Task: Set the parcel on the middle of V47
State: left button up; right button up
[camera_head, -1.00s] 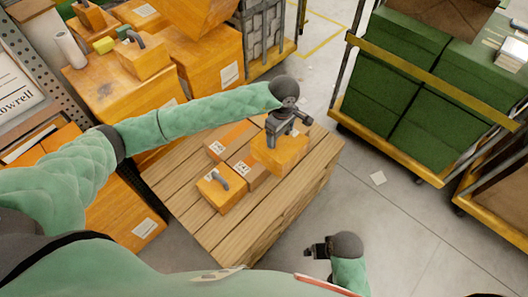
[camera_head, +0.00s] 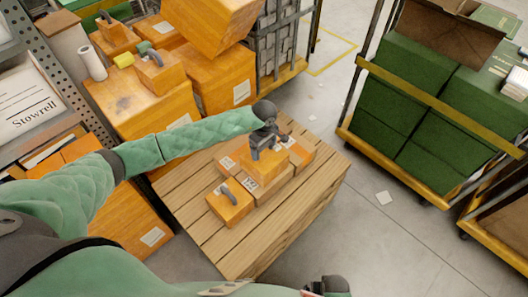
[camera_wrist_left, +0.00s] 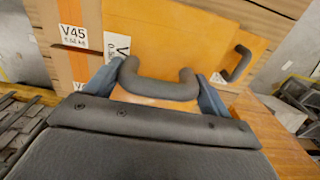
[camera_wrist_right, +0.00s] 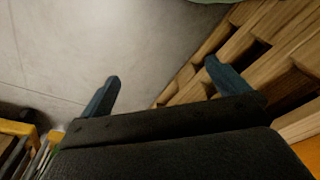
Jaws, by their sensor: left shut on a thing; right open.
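My left gripper (camera_head: 266,152) is shut on the dark handle of an orange parcel (camera_head: 262,166). The handle (camera_wrist_left: 160,82) is between its fingers in the left wrist view. The parcel is over the middle of a row of cardboard boxes on a pallet; I cannot tell whether it touches them. A box marked V45 (camera_wrist_left: 75,62) shows in the left wrist view. The label beside it is partly hidden, and I cannot read V47 anywhere. My right gripper (camera_wrist_right: 158,90) is open and empty, with the pallet edge and floor beyond it.
The wooden pallet (camera_head: 195,232) also bears another orange parcel with a handle (camera_head: 228,207), in front of the boxes. Large orange boxes (camera_head: 135,97) stand behind left.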

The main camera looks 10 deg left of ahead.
aim_at(264, 153)
pick_arm(q)
jog(key=shift+f+p, duration=0.9)
jog(key=shift+f, duration=1.15)
pick_arm(e)
jog(key=shift+s+d+f, duration=0.1)
jog(key=shift+d+f, duration=0.1)
jog(key=shift+f, duration=0.65)
jog(key=shift+s+d+f, duration=0.1)
jog(key=shift+d+f, duration=0.05)
jog(key=shift+f, duration=0.7)
jog(key=shift+s+d+f, duration=0.1)
jog(key=shift+d+f, duration=0.1)
jog(key=shift+f, duration=0.65)
pick_arm(q)
jog(key=shift+f, duration=0.1)
pick_arm(e)
jog(key=shift+w+r, duration=0.1)
jog(key=shift+r, duration=0.1)
pick_arm(q)
jog(key=o, duration=1.7)
pick_arm(e)
jog(key=shift+a+r, duration=0.1)
jog(key=shift+r, duration=0.05)
jog(key=shift+t, duration=0.3)
